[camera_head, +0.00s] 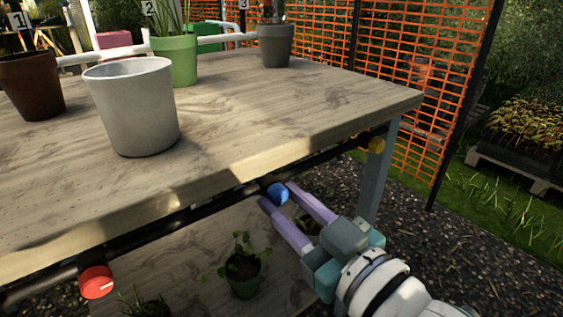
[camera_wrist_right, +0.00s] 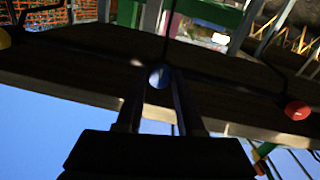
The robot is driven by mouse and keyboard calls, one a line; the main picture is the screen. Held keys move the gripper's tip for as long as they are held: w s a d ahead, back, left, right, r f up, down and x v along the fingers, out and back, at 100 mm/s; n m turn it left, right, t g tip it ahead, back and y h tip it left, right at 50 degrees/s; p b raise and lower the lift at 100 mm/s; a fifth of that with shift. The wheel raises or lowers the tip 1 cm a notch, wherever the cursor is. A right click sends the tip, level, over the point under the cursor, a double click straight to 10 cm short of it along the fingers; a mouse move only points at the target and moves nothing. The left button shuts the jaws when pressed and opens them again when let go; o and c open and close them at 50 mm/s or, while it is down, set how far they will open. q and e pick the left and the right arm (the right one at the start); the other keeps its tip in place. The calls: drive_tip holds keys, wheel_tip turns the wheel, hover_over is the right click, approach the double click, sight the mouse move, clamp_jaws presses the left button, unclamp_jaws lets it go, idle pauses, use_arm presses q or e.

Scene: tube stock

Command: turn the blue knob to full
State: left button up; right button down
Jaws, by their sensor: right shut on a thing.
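The blue knob (camera_head: 278,193) sits on a black pipe under the front edge of the wooden table. My right gripper (camera_head: 276,195) reaches it from the lower right, its two purple fingers at the knob. It is shut on the blue knob, which also shows between the fingertips in the right wrist view (camera_wrist_right: 159,75). The fingers hide part of the knob, and I cannot make out a pointer mark on it. My left gripper is not in view.
A red knob (camera_head: 96,282) and a yellow knob (camera_head: 376,145) sit on the same pipe (camera_head: 190,220). A white pot (camera_head: 134,108) stands near the edge of the table (camera_head: 260,110). A potted plant (camera_head: 243,270) is below. A grey table leg (camera_head: 378,180) stands right of the gripper.

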idle(0.3)
drive_tip(key=c, duration=0.5)
unclamp_jaws()
drive_tip(key=shift+c, duration=0.2)
drive_tip(key=shift+s, duration=0.1)
drive_tip(key=p+v, duration=0.3)
drive_tip(key=v, duration=0.6)
drive_tip(key=shift+s+d, duration=0.25)
drive_tip(key=shift+s, duration=0.1)
